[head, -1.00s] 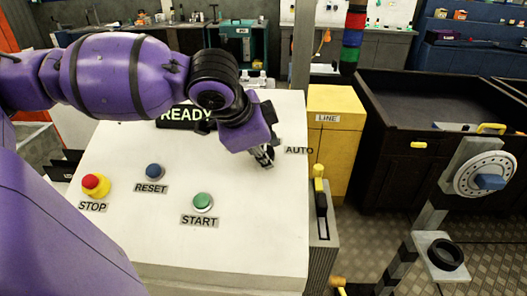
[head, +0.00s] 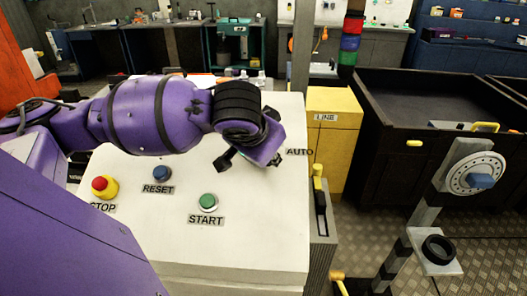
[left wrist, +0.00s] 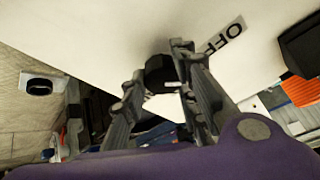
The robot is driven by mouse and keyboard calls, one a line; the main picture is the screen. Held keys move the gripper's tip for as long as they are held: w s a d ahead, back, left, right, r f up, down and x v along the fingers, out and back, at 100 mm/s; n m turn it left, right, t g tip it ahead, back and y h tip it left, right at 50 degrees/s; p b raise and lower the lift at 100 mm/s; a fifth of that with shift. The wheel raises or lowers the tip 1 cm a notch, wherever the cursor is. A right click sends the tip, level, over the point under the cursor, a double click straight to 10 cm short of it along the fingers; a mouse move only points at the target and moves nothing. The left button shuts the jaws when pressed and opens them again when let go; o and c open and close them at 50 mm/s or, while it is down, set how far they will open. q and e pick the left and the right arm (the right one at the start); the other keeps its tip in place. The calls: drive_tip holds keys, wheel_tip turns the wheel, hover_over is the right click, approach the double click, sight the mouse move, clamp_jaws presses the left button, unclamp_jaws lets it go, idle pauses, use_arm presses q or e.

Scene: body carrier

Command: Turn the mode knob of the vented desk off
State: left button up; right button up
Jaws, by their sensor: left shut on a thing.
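The desk's white sloped panel (head: 165,225) fills the left middle of the head view. The dark mode knob (left wrist: 160,72) shows in the left wrist view between the fingers of my left gripper (left wrist: 163,82), which is shut on it. An OFF label (left wrist: 224,40) lies on the panel beside the knob. In the head view, my left gripper (head: 249,160) is at the panel's upper right, left of the AUTO label (head: 299,152), and its wrist hides the knob. The knob's pointing direction cannot be told. My right gripper is out of view.
A red stop button (head: 104,187), a blue reset button (head: 162,173) and a green start button (head: 208,202) stand on the panel below my left arm. A yellow LINE cabinet (head: 331,145) and a post with a dial (head: 474,173) stand to the right.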

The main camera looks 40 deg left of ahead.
use_arm(q)
drive_tip(key=shift+d+n, duration=0.25)
drive_tip(key=shift+n, duration=0.25)
drive_tip(key=shift+c, duration=0.2)
drive_tip(key=shift+o, duration=0.2)
drive_tip(key=shift+c, duration=0.2)
drive_tip(key=o, duration=1)
drive_tip(key=shift+o, duration=0.4)
drive_tip(key=shift+w+d, duration=0.1)
drive_tip(key=shift+w, duration=0.05)
drive_tip(key=shift+s+r, duration=0.25)
drive_tip(key=shift+r, duration=0.1)
drive_tip(key=v, duration=0.6)
drive_tip(key=shift+s+d+r, duration=0.15)
drive_tip(key=shift+s+r, duration=0.05)
drive_tip(key=shift+s, duration=0.1)
